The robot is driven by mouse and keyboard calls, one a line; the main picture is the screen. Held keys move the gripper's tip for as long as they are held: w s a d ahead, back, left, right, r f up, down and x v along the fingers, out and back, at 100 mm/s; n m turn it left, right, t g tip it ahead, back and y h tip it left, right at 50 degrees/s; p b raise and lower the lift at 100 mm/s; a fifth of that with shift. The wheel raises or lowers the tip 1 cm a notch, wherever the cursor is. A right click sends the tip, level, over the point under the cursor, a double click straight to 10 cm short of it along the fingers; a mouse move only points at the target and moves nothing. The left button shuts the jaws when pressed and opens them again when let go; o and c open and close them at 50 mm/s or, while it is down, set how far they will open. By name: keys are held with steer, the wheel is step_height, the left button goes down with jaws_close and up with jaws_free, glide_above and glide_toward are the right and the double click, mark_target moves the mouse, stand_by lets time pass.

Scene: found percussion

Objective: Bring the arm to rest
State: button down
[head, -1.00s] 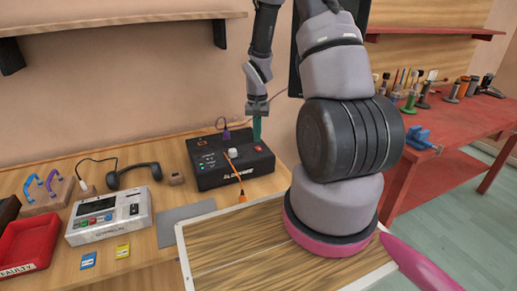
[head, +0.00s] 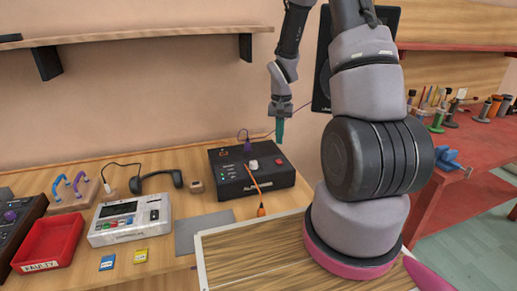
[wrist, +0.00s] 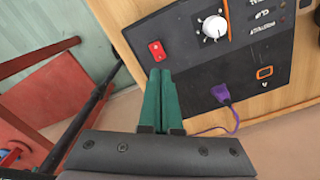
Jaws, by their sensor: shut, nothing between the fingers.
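My gripper (head: 280,131) hangs above the back right part of the black box (head: 226,188) on the wooden bench, with its green fingers together and empty. In the wrist view the shut green fingers (wrist: 163,100) point toward the box's edge, close to a red rocker switch (wrist: 157,50). The gap between fingertips and box is hard to judge. The box also carries a white knob (wrist: 214,27). A purple plug (wrist: 221,93) sits at its edge, and an orange cable (head: 254,180) crosses its top. My arm fills the right middle of the head view.
Left of the box are a white device (head: 131,232), a headset (head: 156,178), a red bin (head: 48,244) and blue and yellow cards. A black speaker (head: 322,85) stands behind my arm. A red bench (head: 470,140) with tools is at the right. Shelves line the wall.

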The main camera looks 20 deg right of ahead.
steer(key=s+a+r+t, duration=0.2)
steer(key=s+r, duration=0.2)
steer(key=r, duration=0.5)
steer(key=s+a+r+n+t, duration=0.15)
steer(key=s+r, duration=0.25)
steer(key=r, duration=0.6)
steer(key=s+a+r+m+t, duration=0.15)
steer(key=s+r, duration=0.25)
steer(key=r, duration=0.5)
steer(key=s+a+r+n+t+y, duration=0.1)
steer(key=s+a+r+t+y, duration=0.1)
steer(key=s+r, duration=0.3)
steer(key=s+a, duration=0.1)
steer(key=s, duration=0.2)
steer(key=shift+s+r+n, duration=0.15)
steer(key=shift+s+n, duration=0.2)
steer(key=shift+n, duration=0.05)
